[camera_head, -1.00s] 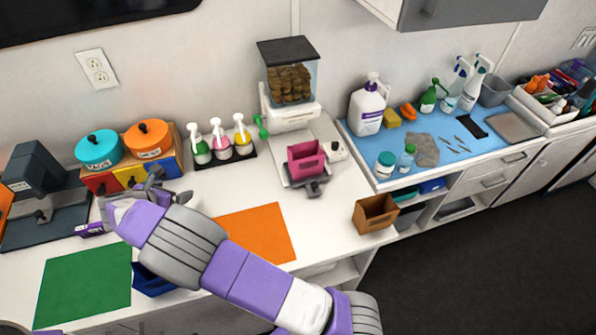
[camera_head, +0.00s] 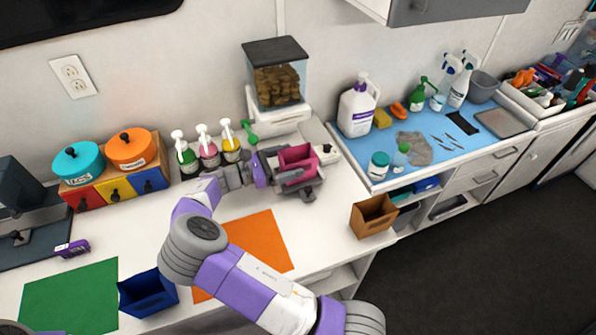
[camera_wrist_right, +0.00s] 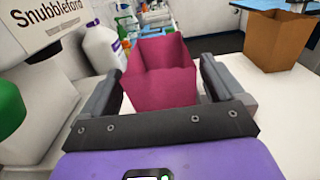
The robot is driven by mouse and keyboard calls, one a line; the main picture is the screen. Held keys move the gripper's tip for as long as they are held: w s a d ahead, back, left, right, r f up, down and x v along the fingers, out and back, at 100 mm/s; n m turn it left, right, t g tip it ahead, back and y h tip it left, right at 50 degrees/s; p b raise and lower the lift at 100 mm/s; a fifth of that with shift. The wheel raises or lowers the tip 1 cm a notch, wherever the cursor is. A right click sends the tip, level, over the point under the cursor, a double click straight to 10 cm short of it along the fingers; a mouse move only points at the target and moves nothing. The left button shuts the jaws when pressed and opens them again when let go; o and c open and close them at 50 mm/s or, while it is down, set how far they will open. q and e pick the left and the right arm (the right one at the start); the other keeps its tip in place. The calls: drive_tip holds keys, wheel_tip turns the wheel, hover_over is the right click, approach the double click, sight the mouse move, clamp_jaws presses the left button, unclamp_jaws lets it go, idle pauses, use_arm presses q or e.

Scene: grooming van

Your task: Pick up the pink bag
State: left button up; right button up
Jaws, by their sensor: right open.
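The pink bag (camera_head: 295,157) is an open-topped box shape standing upright under the treat dispenser (camera_head: 278,85) on the white counter. In the right wrist view the pink bag (camera_wrist_right: 160,72) is straight ahead, its near end between the two fingers. My right gripper (camera_head: 289,170) is open, with one finger on either side of the bag; I cannot tell whether they touch it. The fingers also show in the right wrist view (camera_wrist_right: 166,88). My left gripper is not in view; only a bit of my left arm may show at the bottom left corner.
Pump bottles (camera_head: 209,150) stand just left of my right gripper. A brown bag (camera_head: 373,216) stands at the counter's right edge and a blue bag (camera_head: 148,293) at the front. Orange (camera_head: 262,242) and green (camera_head: 70,298) mats lie flat. Bottles crowd the blue mat (camera_head: 457,150).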

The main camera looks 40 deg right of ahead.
sight(313, 154)
drive_tip(key=shift+x, duration=1.6)
drive_tip(key=shift+c, duration=0.3)
drive_tip(key=c, duration=1.1)
drive_tip(key=shift+r, duration=0.15)
